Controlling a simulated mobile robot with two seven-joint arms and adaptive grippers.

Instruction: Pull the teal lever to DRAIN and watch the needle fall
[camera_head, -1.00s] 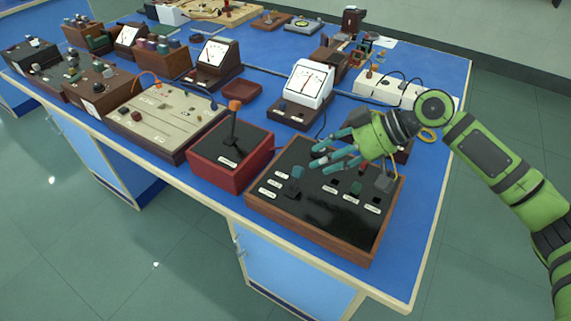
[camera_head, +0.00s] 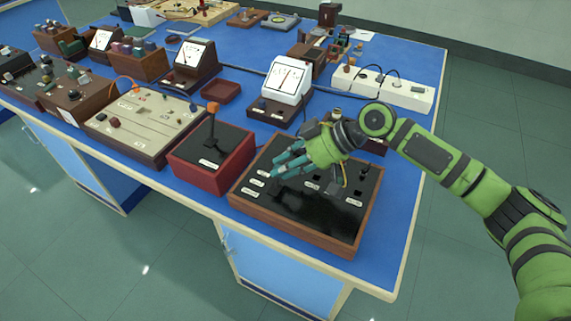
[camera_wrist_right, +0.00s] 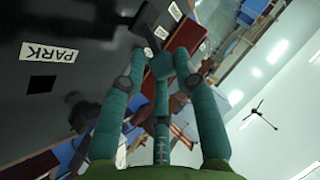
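The black lever panel (camera_head: 317,219) with a wooden rim stands at the bench's front right. My right gripper (camera_head: 282,164) is over its left part, with teal fingers spread and pointing left. The teal lever is mostly hidden behind these fingers in the head view. In the right wrist view, a teal block that looks like the lever's knob (camera_wrist_right: 162,66) sits between the fingertips; I cannot tell if they touch it. My left gripper is not in view.
A red box (camera_head: 210,160) with an orange-topped lever (camera_head: 212,112) stands close to the panel's left. A beige panel (camera_head: 146,122) is further left. A white socket strip (camera_head: 382,88) lies behind my right arm. Bare blue bench shows at the right edge.

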